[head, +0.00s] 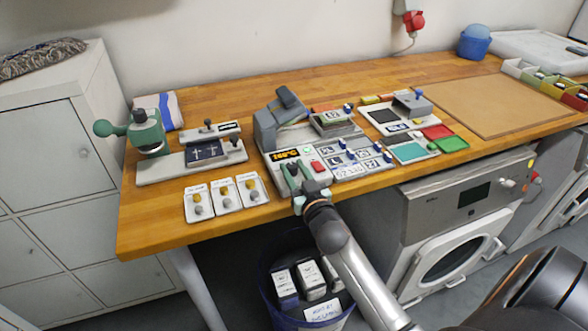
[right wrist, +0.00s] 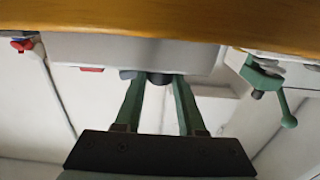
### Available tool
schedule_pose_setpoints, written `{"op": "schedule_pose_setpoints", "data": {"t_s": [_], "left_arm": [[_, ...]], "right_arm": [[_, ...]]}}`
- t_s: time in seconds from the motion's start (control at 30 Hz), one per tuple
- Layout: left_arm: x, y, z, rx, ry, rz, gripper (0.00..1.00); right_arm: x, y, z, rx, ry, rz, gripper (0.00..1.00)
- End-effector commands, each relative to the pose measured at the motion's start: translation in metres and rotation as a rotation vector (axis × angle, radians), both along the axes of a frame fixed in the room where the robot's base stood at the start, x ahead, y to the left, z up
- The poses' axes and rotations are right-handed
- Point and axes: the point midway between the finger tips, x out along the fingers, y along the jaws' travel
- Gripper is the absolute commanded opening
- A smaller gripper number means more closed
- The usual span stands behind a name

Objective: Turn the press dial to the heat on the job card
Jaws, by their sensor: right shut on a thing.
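The heat press (head: 272,130) stands mid-bench with its grey upper part raised. Its front panel has a lit display (head: 286,154), too small to read surely, and a red button (head: 317,167). My right gripper (head: 293,172) is at the panel, just below the display, with its green fingers shut on the dark press dial. In the right wrist view the dial (right wrist: 159,79) shows between the fingertips (right wrist: 158,84). In the head view the gripper mostly hides the dial. Printed cards (head: 351,171) lie right of the panel; I cannot tell which is the job card. My left gripper is not in view.
A green hand press (head: 147,134) and three small trays (head: 226,199) of parts stand left. Coloured pads and a small press (head: 411,104) stand right. A bin (head: 310,312) sits below the bench edge. The board (head: 500,100) at the right is clear.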

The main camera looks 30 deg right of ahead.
Motion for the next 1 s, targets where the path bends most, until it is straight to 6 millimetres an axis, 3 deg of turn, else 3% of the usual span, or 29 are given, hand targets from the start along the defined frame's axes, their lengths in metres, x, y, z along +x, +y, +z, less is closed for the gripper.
{"op": "schedule_pose_setpoints", "data": {"t_s": [0.53, 1.0], "left_arm": [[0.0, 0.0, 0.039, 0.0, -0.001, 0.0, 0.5], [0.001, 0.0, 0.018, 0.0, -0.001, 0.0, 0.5]], "right_arm": [[0.0, -0.008, 0.003, -0.011, 0.004, 0.329, 0.0], [0.002, -0.013, -0.001, -0.007, 0.0, 0.669, 0.0]]}}
